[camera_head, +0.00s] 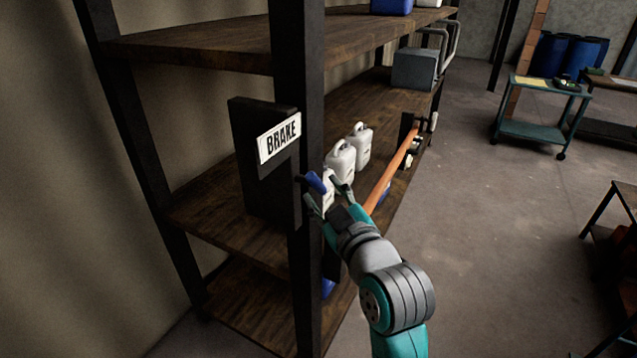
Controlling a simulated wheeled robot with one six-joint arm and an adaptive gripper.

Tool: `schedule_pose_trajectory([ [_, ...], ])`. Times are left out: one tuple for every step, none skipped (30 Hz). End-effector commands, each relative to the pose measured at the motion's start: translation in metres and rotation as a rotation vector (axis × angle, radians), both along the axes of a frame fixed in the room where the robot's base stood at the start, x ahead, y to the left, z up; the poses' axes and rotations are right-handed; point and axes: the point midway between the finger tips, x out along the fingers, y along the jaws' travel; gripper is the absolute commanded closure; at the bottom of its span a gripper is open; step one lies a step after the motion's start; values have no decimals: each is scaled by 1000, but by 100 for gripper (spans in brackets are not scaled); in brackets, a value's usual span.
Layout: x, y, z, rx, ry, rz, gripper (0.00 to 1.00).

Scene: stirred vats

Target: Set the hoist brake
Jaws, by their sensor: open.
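A dark upright panel (262,190) bears a white sign (279,138) that reads BRAKE. It stands at the rack's near post, left of centre. A small blue piece (316,182), perhaps a brake handle, shows just right of the post, below the sign. My gripper (325,194) is open around or right beside this blue piece. I cannot tell whether the fingers touch it. My wrist and fingers hide part of that area, and no full brake lever is visible.
A wooden-shelved rack (190,45) with dark posts fills the left. White jugs (341,159) stand on its shelf behind my gripper. An orange bar (392,170) runs along the shelf's front edge. A teal cart (540,130) stands at the back right. Open floor (500,220) lies right of my arm.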

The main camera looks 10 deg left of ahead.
Motion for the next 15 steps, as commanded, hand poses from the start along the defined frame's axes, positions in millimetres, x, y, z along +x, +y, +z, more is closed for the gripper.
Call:
schedule_pose_trajectory([
  [8,5,0,0,0,1,52],
  [12,7,0,0,0,1,52],
  [16,10,0,-1,1,0,52],
  [20,11,1,0,0,0,52],
  [23,13,0,0,0,-1,52],
  [26,15,0,0,0,-1,52],
  [28,16,0,0,0,-1,52],
  [30,17,0,0,0,-1,52],
  [33,18,0,0,0,-1,52],
  [34,19,0,0,0,-1,52],
  [35,20,0,0,0,-1,52],
  [36,20,0,0,0,-2,52],
  [36,20,0,0,0,-2,52],
  [36,21,0,0,0,-2,52],
  [36,21,0,0,0,-2,52],
])
